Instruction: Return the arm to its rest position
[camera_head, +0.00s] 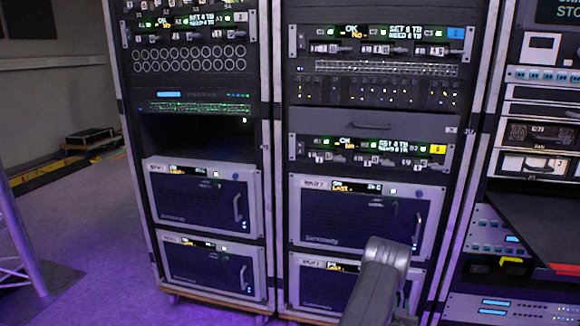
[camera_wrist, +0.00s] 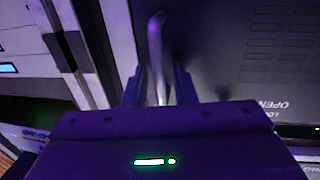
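My arm (camera_head: 380,285) shows at the lower right of the head view, in front of the lower unit of the middle rack. My gripper (camera_wrist: 160,82) is in the wrist view, its two dark fingers apart. A pale curved handle (camera_wrist: 156,40) stands between and beyond the fingers, with narrow gaps seeming to show beside it. Whether a finger touches it is hard to tell in the dim light. The fingertips are hidden in the head view.
A dark panel (camera_wrist: 225,50) with slots and upside-down "OPEN" lettering fills the wrist view's right side. The left rack (camera_head: 207,200) and middle rack (camera_head: 365,215) stand close ahead. A shelf (camera_head: 540,225) juts out at right. Purple floor (camera_head: 95,225) is clear at left, beside a truss (camera_head: 20,250).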

